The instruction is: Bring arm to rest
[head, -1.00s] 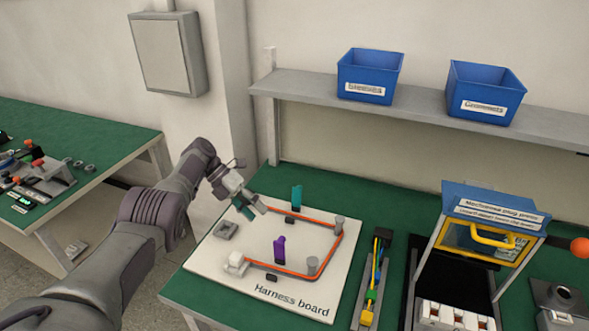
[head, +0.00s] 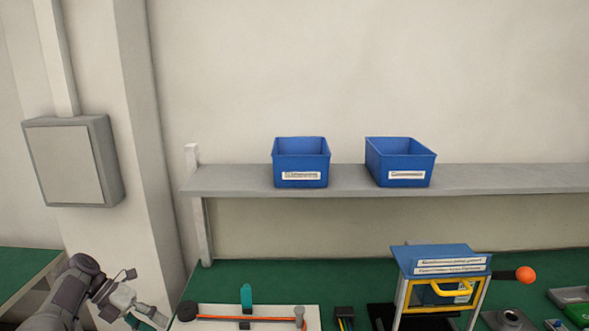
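My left arm comes in at the lower left. Its gripper (head: 148,318) is low in the head view, near the left edge of the harness board (head: 210,310). The fingers are small and partly cut off by the bottom edge, so I cannot tell whether they are open or shut. Only the back part of the board shows, with an orange cable (head: 245,319), a teal clip (head: 246,296) and a grey post (head: 299,315). My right gripper is not in view.
Two blue bins (head: 301,163) (head: 401,163) stand on the grey shelf (head: 235,181) above the green bench. The plug press (head: 440,262) with an orange-knobbed lever (head: 525,274) stands at the right. A grey wall box (head: 72,162) hangs at the left.

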